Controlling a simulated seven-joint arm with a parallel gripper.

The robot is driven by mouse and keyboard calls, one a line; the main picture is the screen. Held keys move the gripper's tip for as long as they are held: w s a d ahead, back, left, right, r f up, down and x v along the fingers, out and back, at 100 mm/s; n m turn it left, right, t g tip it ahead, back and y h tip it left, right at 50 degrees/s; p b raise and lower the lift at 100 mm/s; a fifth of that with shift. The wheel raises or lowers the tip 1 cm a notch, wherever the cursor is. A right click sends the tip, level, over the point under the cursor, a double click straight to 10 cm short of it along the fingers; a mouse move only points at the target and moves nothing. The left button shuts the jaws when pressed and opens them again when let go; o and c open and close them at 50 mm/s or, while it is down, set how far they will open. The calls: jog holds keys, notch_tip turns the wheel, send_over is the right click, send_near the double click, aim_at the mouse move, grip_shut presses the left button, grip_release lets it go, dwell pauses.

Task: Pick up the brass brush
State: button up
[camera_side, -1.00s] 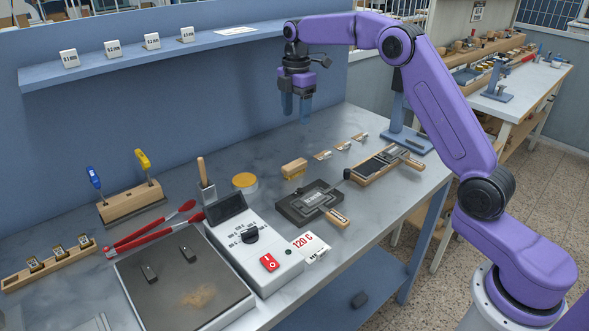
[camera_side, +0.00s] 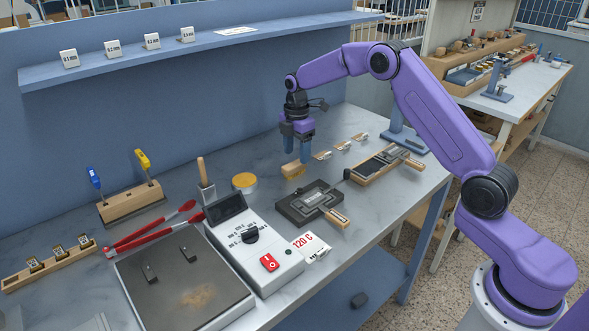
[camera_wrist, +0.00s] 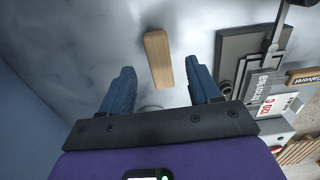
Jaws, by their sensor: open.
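The brass brush (camera_side: 293,171) is a small block with a pale wooden back and yellowish bristles below. It rests on the grey bench, right of the round yellow-topped tin. In the wrist view the brush (camera_wrist: 158,57) shows as a long wooden back, lying ahead of and between the fingertips. My gripper (camera_side: 297,156) is open and points down, with its blue fingers just above the brush; one finger overlaps it in the side view. The open fingers also show in the wrist view (camera_wrist: 160,68), with nothing held between them. I cannot tell whether a finger touches the brush.
A dark metal chase (camera_side: 310,200) with a wooden handle lies in front of the brush. The yellow-topped tin (camera_side: 244,181) stands to its left. Small metal pieces (camera_side: 343,144) lie to the right. The blue wall and shelf (camera_side: 240,36) stand behind.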

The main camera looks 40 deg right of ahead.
aim_at(294, 164)
jog(key=f, duration=0.5)
jog(key=shift+a, duration=0.35)
jog(key=c, duration=1.1)
